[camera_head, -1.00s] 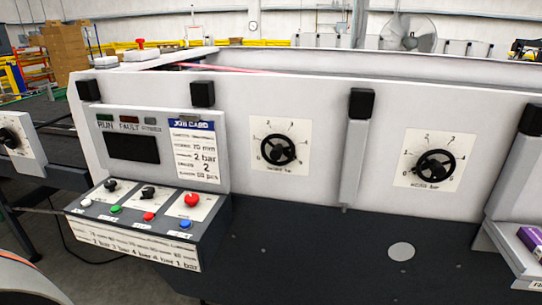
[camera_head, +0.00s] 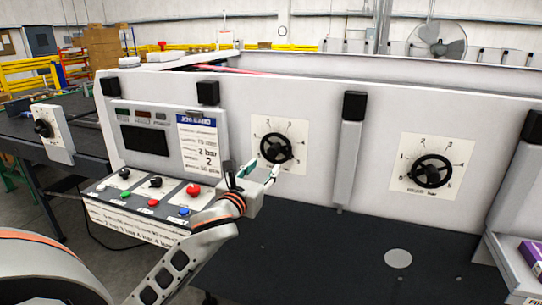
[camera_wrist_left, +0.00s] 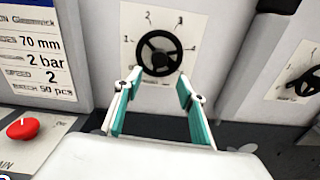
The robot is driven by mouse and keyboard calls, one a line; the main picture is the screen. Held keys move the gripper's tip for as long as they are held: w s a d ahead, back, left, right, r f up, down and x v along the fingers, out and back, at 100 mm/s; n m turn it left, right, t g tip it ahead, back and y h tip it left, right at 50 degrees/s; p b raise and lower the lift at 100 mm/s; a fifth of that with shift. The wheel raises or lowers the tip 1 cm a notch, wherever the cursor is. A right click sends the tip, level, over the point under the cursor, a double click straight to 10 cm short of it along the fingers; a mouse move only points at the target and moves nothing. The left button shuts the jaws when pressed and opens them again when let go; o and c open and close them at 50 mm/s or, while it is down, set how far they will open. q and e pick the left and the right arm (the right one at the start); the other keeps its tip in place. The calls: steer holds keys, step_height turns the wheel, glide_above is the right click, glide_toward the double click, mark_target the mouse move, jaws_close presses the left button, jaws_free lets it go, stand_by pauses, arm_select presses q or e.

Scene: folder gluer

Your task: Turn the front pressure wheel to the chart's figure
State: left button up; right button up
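The front pressure wheel (camera_head: 276,149) is a black handwheel on a white dial plate with figures, on the machine's light side panel; which wheel is the front one I cannot read from its small label. A second black wheel (camera_head: 432,171) sits on a similar plate to the right. My left gripper (camera_head: 261,171) is open just before and below the first wheel. In the left wrist view its teal-lined fingers (camera_wrist_left: 156,92) stand apart below the wheel (camera_wrist_left: 160,53), with nothing between them. The job card (camera_head: 199,144) shows 2 bar. My right gripper is not in view.
A post (camera_head: 346,165) stands between the two wheels. Another knob (camera_head: 43,128) is at far left.

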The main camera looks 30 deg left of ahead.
mark_target(271, 154)
arm_select(q)
steer(key=shift+m, duration=0.3)
steer(key=x, duration=0.5)
steer(key=r+x, duration=0.1)
steer(key=x, duration=0.2)
steer(key=shift+a+r, duration=0.1)
steer(key=shift+s, duration=0.1)
steer(key=c, duration=1.1)
